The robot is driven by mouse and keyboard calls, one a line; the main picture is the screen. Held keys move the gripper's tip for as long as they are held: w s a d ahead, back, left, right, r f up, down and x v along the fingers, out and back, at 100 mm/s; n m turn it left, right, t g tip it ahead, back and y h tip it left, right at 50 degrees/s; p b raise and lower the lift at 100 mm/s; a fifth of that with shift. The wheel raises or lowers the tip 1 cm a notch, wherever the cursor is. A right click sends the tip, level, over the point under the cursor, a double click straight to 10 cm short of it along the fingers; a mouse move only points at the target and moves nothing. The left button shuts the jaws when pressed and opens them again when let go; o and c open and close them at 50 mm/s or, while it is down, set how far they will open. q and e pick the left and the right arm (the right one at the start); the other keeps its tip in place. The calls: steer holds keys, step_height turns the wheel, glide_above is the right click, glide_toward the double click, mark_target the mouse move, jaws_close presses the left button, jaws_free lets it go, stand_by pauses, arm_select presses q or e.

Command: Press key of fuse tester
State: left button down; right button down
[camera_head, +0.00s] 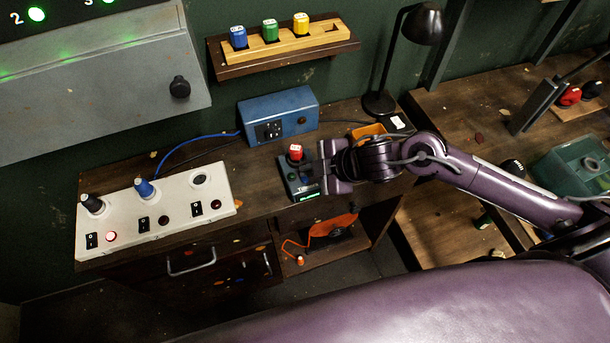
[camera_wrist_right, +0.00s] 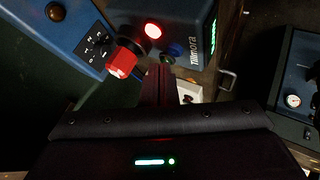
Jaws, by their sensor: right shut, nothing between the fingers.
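The fuse tester (camera_head: 291,186) is a small dark box on the bench with a red fuse (camera_head: 295,153) standing in its back end and a green-lit display at its front edge. In the right wrist view the tester (camera_wrist_right: 190,20) shows a glowing red lamp (camera_wrist_right: 152,30), a dark blue round key (camera_wrist_right: 173,51) and the red fuse (camera_wrist_right: 122,62). My right gripper (camera_head: 319,172) is shut and empty, just over the tester's right side. Its fingers (camera_wrist_right: 157,84) show close to the key; I cannot tell whether they touch it. My left gripper is out of view.
A blue box (camera_head: 278,115) with a switch stands behind the tester. A white panel (camera_head: 180,215) with switches and fuses lies to the left. A wall rack (camera_head: 285,48) holds blue, green and yellow fuses. An orange tray (camera_head: 368,131) and black lamp (camera_head: 380,100) are behind my arm.

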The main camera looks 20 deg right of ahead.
mark_target(309, 182)
step_height(309, 182, up, 5)
steer(key=p, duration=0.5)
stand_by(0.3)
stand_by(0.4)
